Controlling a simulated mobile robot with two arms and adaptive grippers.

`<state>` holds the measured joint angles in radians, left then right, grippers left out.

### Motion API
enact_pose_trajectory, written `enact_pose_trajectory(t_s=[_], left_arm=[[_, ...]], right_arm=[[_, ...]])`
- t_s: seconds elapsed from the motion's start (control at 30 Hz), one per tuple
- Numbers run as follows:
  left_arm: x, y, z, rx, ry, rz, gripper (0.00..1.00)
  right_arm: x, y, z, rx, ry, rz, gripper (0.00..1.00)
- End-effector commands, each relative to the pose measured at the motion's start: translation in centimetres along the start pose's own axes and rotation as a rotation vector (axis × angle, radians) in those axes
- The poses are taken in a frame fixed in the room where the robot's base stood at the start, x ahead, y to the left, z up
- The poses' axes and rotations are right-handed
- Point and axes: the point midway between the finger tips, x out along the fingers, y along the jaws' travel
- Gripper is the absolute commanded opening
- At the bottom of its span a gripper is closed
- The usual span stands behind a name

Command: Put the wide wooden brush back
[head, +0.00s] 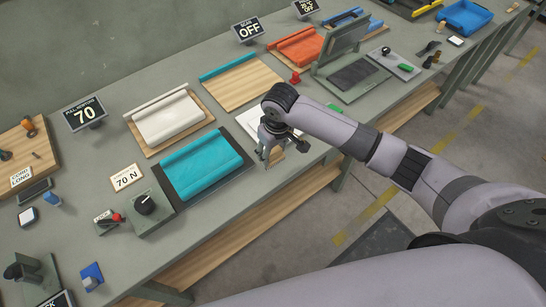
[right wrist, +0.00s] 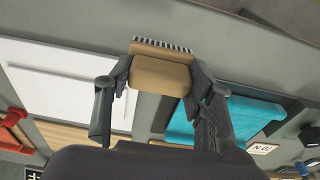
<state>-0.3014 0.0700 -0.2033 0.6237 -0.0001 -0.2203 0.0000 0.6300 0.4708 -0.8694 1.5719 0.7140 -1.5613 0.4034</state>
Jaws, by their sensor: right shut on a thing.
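The wide wooden brush (right wrist: 160,76) has a tan wooden body and a row of dark bristles along its far edge in the right wrist view. My right gripper (right wrist: 156,82) is shut on its body, one finger on each side. In the head view my right gripper (head: 270,152) is over the bench's front edge, between a white sheet and a turquoise cloth. The brush (head: 276,158) shows there only as a small tan patch, mostly hidden by the gripper. I cannot tell whether it touches the bench. My left gripper is not in view.
The turquoise cloth on its board (head: 200,165) lies left of my right gripper, near a knob box (head: 150,212). The white sheet (head: 250,122) is partly hidden by my arm. A red knob (head: 295,77) stands behind. Bare grey bench (head: 105,160) shows at left.

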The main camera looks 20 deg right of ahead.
Motion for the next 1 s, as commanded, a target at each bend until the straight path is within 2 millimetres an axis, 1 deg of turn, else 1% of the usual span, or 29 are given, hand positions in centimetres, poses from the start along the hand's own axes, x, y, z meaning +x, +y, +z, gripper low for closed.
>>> enact_pose_trajectory(t_s=[0.1,0.3,0.37,0.77,0.8,1.0], left_arm=[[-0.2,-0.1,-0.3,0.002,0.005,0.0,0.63],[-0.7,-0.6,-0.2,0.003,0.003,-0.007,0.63],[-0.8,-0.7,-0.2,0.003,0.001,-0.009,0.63],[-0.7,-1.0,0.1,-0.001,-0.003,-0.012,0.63],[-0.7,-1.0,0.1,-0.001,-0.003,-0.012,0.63],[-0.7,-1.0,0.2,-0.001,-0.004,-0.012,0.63]], right_arm=[[0.9,0.0,0.1,0.0,-0.002,-0.001,0.23],[3.8,-0.1,0.5,0.001,-0.002,0.0,0.23],[4.3,0.0,0.5,0.001,0.0,0.0,0.23],[5.0,0.0,0.6,0.0,0.0,-0.001,0.23],[5.0,0.0,0.6,0.0,0.001,-0.001,0.51],[5.0,0.0,0.6,0.0,0.0,0.0,0.64]])
